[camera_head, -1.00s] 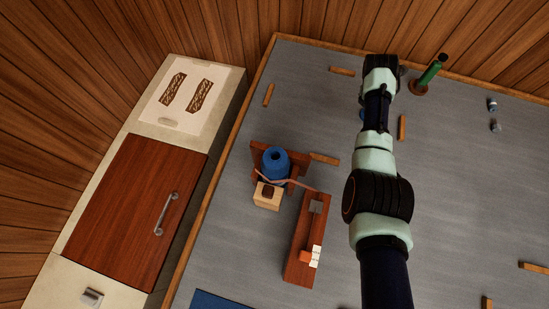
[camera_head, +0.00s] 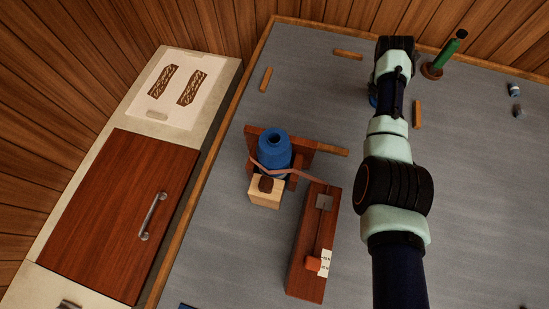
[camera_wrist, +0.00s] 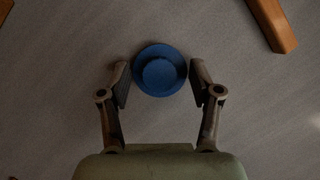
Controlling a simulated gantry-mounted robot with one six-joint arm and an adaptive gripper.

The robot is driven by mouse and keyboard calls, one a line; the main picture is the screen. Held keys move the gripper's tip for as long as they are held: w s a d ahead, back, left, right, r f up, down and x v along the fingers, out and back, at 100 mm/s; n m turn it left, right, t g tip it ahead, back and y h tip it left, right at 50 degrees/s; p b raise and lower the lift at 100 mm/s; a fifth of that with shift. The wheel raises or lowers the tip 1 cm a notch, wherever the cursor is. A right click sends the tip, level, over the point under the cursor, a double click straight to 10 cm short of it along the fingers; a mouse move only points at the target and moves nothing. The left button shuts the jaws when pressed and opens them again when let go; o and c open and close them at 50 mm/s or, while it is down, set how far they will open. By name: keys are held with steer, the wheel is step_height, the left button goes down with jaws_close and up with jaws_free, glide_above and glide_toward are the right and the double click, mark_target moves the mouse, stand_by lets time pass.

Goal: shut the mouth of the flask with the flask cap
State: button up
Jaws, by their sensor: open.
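The blue flask (camera_head: 273,156) stands upright in a brown wooden holder (camera_head: 255,133), its open mouth facing up. A pinkish band passes in front of it. The flask cap (camera_wrist: 160,70) is a blue round disc with a smaller raised knob, lying on the grey table in the wrist view. In the head view only a blue sliver of the cap (camera_head: 372,100) shows beside my arm. My gripper (camera_wrist: 159,79) is open, with one finger on either side of the cap and small gaps between. Nothing is held. The gripper itself is mostly hidden behind my arm in the head view.
A light wooden block (camera_head: 266,193) sits just in front of the flask, and a long red-brown wooden slider box (camera_head: 302,265) lies near it. Small wooden bars lie scattered. The right side is mostly clear.

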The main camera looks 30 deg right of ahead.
jaws_close()
steer(key=shift+r+p, duration=1.55)
steer(key=shift+p, duration=0.45)
stand_by(0.4)
step_height(320, 180, up, 5)
steer(key=p, duration=0.5)
